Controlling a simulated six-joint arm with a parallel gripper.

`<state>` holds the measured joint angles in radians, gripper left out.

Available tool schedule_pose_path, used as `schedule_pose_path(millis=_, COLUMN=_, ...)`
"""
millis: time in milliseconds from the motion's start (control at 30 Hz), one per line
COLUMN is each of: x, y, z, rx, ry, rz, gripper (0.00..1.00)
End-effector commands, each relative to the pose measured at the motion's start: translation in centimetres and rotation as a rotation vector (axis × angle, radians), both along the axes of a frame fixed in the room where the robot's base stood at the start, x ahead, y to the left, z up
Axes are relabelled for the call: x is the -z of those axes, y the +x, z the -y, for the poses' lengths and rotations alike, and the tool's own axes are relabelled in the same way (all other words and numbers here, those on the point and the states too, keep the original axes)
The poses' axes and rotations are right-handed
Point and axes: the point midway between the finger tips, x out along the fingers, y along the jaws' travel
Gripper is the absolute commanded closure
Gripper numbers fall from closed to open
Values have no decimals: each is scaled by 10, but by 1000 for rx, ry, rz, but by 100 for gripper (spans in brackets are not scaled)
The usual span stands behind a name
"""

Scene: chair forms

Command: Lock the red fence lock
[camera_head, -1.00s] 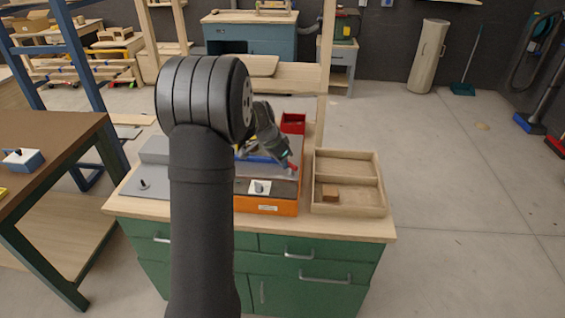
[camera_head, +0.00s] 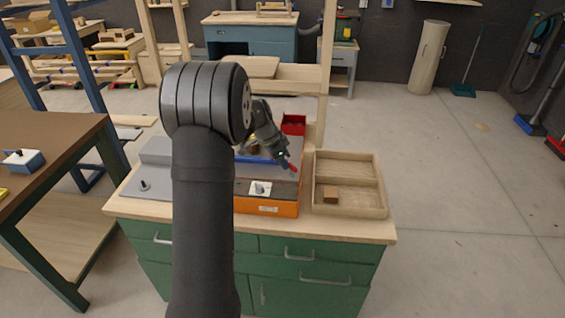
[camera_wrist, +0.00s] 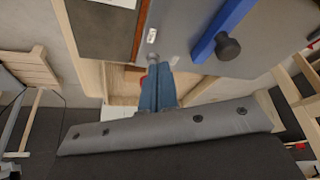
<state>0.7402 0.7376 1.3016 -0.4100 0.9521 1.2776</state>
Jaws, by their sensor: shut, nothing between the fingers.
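The red fence lock (camera_head: 293,167) shows as a small red piece at the right end of the blue fence (camera_head: 256,160), on top of the orange-sided machine (camera_head: 265,208). My gripper (camera_head: 284,156) is shut and empty, just above and beside the red piece; whether they touch is unclear. In the wrist view my shut blue fingers (camera_wrist: 155,68) reach to the edge of the grey machine top (camera_wrist: 180,22). The blue fence (camera_wrist: 222,27) lies there to the right, with a dark round knob (camera_wrist: 228,46) beside it. Most of the red piece is hidden behind the fingers there.
A wooden tray (camera_head: 348,207) with a brown block (camera_head: 330,194) stands on the right of the green cabinet. A red bin (camera_head: 293,124) is behind the machine. A grey device (camera_head: 145,187) is at the left. My arm hides part of the machine.

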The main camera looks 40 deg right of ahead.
Motion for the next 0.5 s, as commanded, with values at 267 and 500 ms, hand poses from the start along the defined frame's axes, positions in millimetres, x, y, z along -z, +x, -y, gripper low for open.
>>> schedule_pose_path(millis=267, x=0, y=2, z=1, rx=50, ry=0, rz=1, gripper=100)
schedule_pose_path(millis=500, x=0, y=3, z=2, rx=97, ry=0, rz=1, gripper=100)
